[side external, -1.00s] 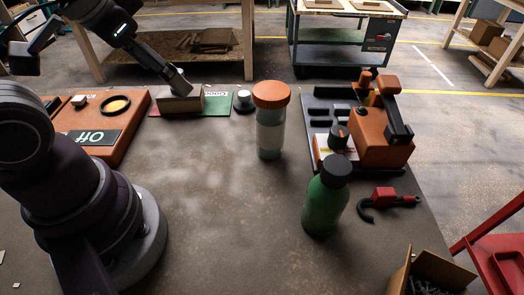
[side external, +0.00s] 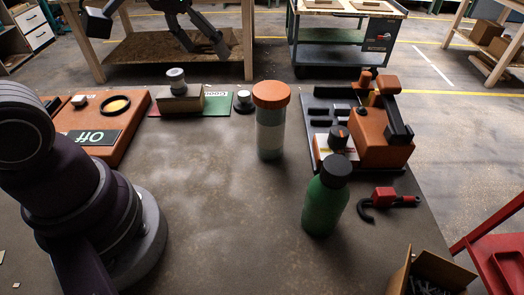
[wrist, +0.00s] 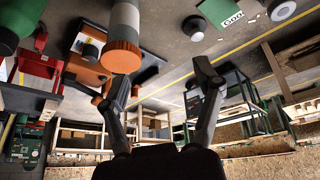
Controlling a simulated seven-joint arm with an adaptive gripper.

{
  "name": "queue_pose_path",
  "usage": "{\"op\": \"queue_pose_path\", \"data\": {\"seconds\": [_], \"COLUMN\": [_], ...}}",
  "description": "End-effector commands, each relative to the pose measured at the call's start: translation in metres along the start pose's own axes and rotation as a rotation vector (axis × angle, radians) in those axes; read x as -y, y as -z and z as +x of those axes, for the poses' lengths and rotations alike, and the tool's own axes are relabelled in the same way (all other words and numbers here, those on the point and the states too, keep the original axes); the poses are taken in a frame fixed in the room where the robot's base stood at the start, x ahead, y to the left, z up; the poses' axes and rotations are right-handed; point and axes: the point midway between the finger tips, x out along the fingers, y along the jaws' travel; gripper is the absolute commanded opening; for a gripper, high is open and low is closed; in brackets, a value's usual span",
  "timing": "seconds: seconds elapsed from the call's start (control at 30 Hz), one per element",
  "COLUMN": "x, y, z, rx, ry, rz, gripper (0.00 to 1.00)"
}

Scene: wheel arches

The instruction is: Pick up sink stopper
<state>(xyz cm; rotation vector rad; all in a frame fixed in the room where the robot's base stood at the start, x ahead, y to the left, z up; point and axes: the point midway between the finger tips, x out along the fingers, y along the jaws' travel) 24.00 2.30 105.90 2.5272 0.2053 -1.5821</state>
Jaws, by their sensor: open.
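A grey, round, stopper-like piece (side external: 176,80) stands on top of a tan block (side external: 180,103) at the back left of the table. A small dark knob-like piece with a pale top (side external: 243,101) stands on the table to the right of the block; it also shows in the wrist view (wrist: 195,29). I cannot tell for certain which of them is the sink stopper. My gripper (side external: 204,48) is open and empty, raised above the block and apart from it. Its two fingers are spread in the wrist view (wrist: 160,76).
A green card (side external: 215,101) lies by the block. An orange panel marked Off (side external: 95,138) is on the left. An orange-lidded jar (side external: 270,125), a green bottle (side external: 325,200) and an orange machine (side external: 375,140) stand to the right. The front middle of the table is clear.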

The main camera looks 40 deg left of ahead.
Motion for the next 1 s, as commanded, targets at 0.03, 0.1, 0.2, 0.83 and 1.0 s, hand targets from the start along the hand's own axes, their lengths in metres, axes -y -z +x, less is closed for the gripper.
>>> {"op": "queue_pose_path", "data": {"seconds": [0.03, 0.1, 0.2, 0.83, 1.0], "x": [0.006, 0.015, 0.032, 0.069, 0.072], "y": [0.015, 0.038, 0.060, 0.071, 0.067], "z": [0.016, 0.043, 0.084, 0.207, 0.239], "rx": [0.020, 0.030, 0.041, 0.045, 0.046], "ry": [0.022, 0.056, 0.111, 0.195, 0.195], "rz": [-0.048, -0.119, -0.204, -0.297, -0.298], "gripper": [0.67, 0.67, 0.67, 0.67, 0.67]}}
